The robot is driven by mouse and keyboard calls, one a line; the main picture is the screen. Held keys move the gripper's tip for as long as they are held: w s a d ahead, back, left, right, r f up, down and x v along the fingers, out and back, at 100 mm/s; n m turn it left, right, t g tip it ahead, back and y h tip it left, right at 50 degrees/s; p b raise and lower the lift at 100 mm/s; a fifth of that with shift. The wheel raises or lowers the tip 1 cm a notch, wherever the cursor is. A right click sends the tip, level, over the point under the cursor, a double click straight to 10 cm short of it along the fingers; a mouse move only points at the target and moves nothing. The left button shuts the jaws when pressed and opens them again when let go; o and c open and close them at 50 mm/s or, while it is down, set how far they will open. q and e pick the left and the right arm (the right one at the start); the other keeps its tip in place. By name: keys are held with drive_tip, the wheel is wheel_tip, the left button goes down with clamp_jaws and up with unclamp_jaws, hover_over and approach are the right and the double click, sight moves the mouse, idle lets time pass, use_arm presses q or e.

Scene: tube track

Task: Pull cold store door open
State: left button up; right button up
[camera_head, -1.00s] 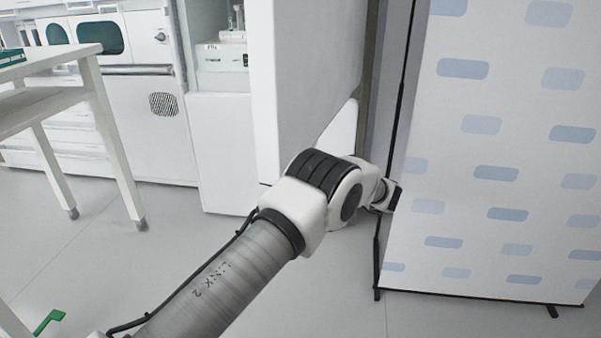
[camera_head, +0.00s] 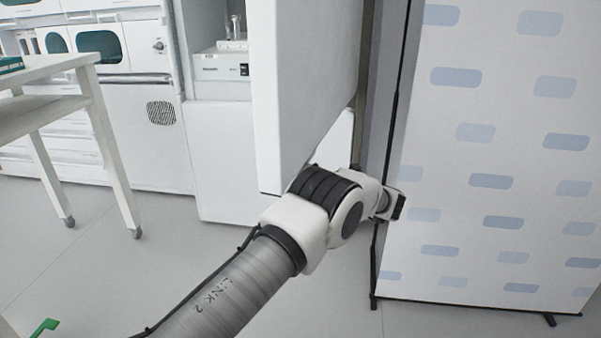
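A thick white slab (camera_head: 303,75), which looks like the cold store door, hangs at the upper middle with its narrow edge facing me. Its top is out of the picture, and I see no handle on it. My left arm reaches in from the lower left. Its elbow is just below the slab's lower corner and overlaps it in the picture; I cannot tell whether they touch. The far end of the arm is small and dark, in front of the patterned panel's left edge. I can make out no gripper fingers there. My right gripper is not in view.
A white panel with blue patches (camera_head: 500,150) stands on black feet at the right, close to my arm's far end. A white table (camera_head: 85,95) stands at the left. A white cabinet (camera_head: 232,160) is behind the slab.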

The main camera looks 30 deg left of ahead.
use_arm(q)
drive_tip(key=v, duration=0.6)
drive_tip(key=shift+d, duration=0.3)
drive_tip(key=shift+w+f, duration=0.1)
